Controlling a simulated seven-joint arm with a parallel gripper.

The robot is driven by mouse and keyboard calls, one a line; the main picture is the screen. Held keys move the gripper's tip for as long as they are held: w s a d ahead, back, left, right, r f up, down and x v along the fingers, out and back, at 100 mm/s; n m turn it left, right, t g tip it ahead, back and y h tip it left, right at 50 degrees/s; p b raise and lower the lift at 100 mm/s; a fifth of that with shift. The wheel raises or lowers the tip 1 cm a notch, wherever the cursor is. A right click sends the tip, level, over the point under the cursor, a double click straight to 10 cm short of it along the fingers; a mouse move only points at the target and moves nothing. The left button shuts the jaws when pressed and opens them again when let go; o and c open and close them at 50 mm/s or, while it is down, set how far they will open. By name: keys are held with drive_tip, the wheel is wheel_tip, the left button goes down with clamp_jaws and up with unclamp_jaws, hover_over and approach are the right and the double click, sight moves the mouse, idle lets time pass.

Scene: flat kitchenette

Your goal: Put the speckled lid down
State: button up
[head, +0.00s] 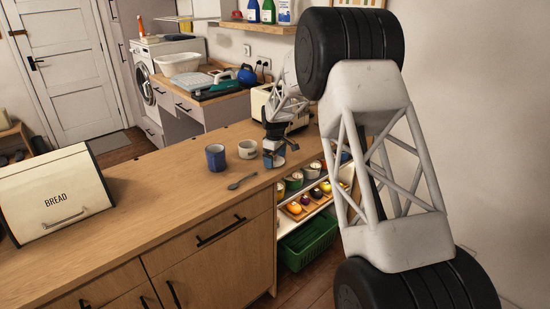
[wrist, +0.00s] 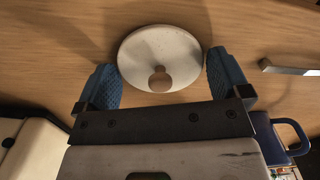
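The speckled lid (wrist: 140,52) is a pale round disc with a wooden knob (wrist: 160,81) facing the wrist camera. It appears flat over the wooden counter top. My gripper (wrist: 165,68) has its two blue-padded fingers wide apart, one on each side of the lid, close to its rim. Nothing is between the fingers on the knob, and I see no clear pinch on the rim. In the head view my gripper (head: 274,158) is low over the counter near its right edge.
A toaster (head: 260,100) stands behind. A bread box (head: 52,193) is at the left. The counter between is clear.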

drive_tip(key=shift+o, duration=0.2)
drive_tip(key=shift+r, duration=0.1)
wheel_tip(320, 180, up, 12)
idle(0.8)
drive_tip(key=shift+r, duration=0.1)
idle(0.6)
drive_tip(key=s+d+r+m, duration=0.2)
drive_tip(key=s+d+r, duration=0.3)
drive_tip(key=s, duration=0.5)
drive_tip(key=s+d+r+m+t, duration=0.1)
drive_tip(key=s+d+r+m, duration=0.1)
drive_tip(key=s+d+r, duration=0.6)
drive_tip(key=s+d+r+m, duration=0.2)
drive_tip(key=s+d, duration=0.1)
drive_tip(key=s, duration=1)
drive_tip(key=s+d+f+m, duration=0.2)
drive_tip(key=s, duration=0.9)
drive_tip(key=s+d+f+m+t, duration=0.1)
drive_tip(key=s+d+f+m, duration=0.1)
drive_tip(key=s, duration=0.9)
drive_tip(key=s+d+f+m, duration=0.2)
drive_tip(key=s+d, duration=0.2)
drive_tip(key=s, duration=0.7)
drive_tip(key=shift+s+d+f+m+t, duration=0.15)
drive_tip(key=shift+s+f+m+t, duration=0.05)
drive_tip(key=shift+s+m+t, duration=0.1)
